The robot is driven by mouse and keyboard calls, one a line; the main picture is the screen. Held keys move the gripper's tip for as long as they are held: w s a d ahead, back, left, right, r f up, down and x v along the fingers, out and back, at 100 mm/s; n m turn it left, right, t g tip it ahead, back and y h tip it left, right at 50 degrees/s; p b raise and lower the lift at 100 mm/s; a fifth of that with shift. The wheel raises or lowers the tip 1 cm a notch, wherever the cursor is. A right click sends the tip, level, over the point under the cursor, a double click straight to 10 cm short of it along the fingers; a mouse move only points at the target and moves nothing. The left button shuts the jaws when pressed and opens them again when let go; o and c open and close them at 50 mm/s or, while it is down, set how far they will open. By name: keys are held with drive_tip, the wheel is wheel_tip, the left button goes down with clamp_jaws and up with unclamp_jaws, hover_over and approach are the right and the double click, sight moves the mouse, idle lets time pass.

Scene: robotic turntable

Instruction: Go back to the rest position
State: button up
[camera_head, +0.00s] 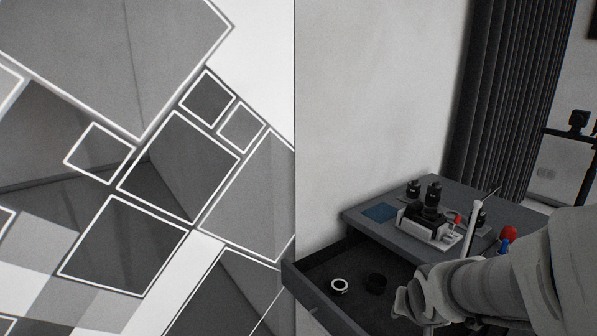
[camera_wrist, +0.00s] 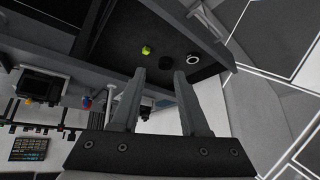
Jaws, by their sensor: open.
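My gripper (camera_wrist: 160,72) shows in the wrist view with its two fingers spread apart and nothing between them. Beyond the fingertips is an open drawer (camera_wrist: 150,16). In the head view my arm comes in from the lower right, and its end is in front of the right side of the open drawer (camera_head: 312,285). The fingers cannot be made out clearly there. In the drawer lie a white-rimmed ring (camera_head: 339,285) and a dark round piece (camera_head: 376,282). A yellow-green piece (camera_wrist: 146,50) also shows in the wrist view.
A wall panel with diamond shapes (camera_head: 180,165) fills the left. A dark curtain (camera_head: 510,95) hangs behind.

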drive_tip(key=s+a+r+n+g+y+p, duration=0.1)
drive_tip(key=s+a+r+n, duration=0.2)
drive_tip(key=s+r, duration=0.9)
drive_tip(key=s+a, duration=0.1)
drive_tip(key=a, duration=0.2)
drive_tip(key=shift+s+a+r+n+y, duration=0.15)
drive_tip(key=shift+s+a+n+y, duration=0.15)
drive_tip(key=shift+n, duration=0.1)
